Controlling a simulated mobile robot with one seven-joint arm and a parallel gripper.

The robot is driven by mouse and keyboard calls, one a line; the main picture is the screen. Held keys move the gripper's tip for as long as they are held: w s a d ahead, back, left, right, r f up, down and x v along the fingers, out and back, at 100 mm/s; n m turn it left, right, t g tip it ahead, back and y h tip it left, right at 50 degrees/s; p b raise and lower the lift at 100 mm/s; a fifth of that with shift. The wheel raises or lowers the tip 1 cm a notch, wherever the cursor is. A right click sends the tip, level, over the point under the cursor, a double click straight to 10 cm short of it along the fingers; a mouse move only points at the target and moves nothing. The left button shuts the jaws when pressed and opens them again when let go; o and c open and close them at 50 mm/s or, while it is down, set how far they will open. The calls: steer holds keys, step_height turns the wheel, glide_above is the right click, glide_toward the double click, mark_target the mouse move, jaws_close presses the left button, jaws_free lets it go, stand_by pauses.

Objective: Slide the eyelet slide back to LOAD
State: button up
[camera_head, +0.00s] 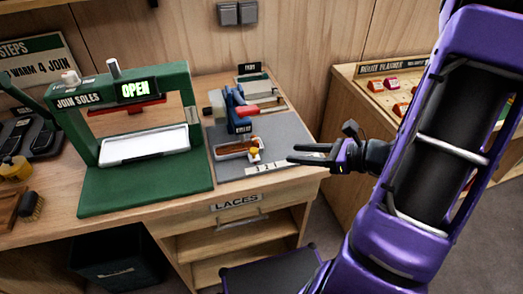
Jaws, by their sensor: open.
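The eyelet station is a blue press (238,112) with a red handle (245,110), standing on a grey base plate (270,135) on the bench. In front of the press is a brown and orange slide piece (233,147) with a yellow knob (254,152) at its right end. A white strip (264,168) with small marks runs along the plate's front; I cannot read a LOAD mark on it. My gripper (291,153) comes in from the right, open and empty. Its dark fingertips are right of the yellow knob, apart from it in the picture.
A green JOIN SOLES press (134,125) showing OPEN stands left on the wooden bench. A small TEST-like unit (252,80) is behind the blue press. The LACES drawer (240,222) is below. A board with red pieces (393,84) stands on another counter at right.

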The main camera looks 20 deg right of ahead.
mark_target(257, 151)
steer(key=x, duration=1.2)
steer(key=shift+b, duration=0.4)
steer(key=shift+c, duration=0.2)
jaws_close()
steer(key=shift+d, duration=0.1)
stand_by(0.4)
